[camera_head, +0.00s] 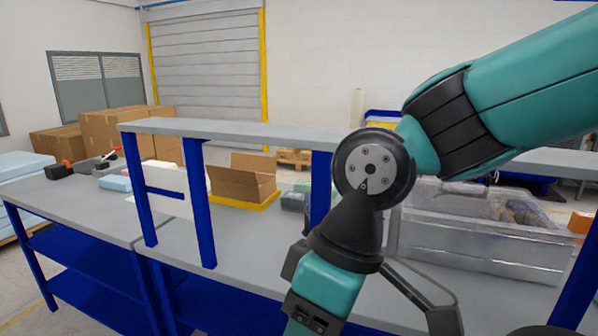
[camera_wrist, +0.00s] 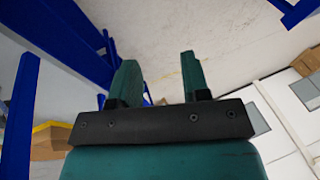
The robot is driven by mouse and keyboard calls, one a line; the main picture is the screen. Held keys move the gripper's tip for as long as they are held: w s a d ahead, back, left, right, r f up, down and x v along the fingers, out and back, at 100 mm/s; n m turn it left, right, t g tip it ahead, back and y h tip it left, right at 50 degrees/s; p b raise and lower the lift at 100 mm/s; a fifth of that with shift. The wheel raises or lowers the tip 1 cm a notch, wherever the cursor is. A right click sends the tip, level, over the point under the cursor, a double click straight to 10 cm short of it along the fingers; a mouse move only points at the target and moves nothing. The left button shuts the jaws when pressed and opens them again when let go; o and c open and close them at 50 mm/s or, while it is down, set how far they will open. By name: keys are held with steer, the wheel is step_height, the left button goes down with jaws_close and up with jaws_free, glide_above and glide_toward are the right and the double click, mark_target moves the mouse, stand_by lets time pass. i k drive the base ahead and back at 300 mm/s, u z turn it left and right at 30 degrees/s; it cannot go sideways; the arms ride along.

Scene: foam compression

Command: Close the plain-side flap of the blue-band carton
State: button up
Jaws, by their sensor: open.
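An open brown carton (camera_head: 238,188) stands on a yellow base on the workbench, behind the raised shelf in the head view. One flap (camera_head: 256,162) stands up at its back. I see no blue band on the sides that show, so I cannot tell which side is plain. My gripper (camera_wrist: 158,62) is open and empty in the wrist view, with its two teal fingers apart. It is away from the carton. In the head view my arm hangs in front of the shelf at the right, and its fingertips are not clearly visible.
A grey shelf (camera_head: 240,129) on blue posts (camera_head: 198,205) stands between the camera and the carton. A clear plastic bin (camera_head: 480,225) is at the right. Several closed cartons (camera_head: 105,130) stand at the back left. The bench's left front (camera_head: 85,208) is largely clear.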

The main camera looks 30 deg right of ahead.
mark_target(230, 176)
steer(key=u, duration=0.3)
steer(key=i, duration=0.45)
steer(key=u, duration=0.95)
steer(key=i, duration=1.35)
steer(key=z, duration=0.75)
steer(key=i, duration=0.6)
steer(key=z, duration=0.5)
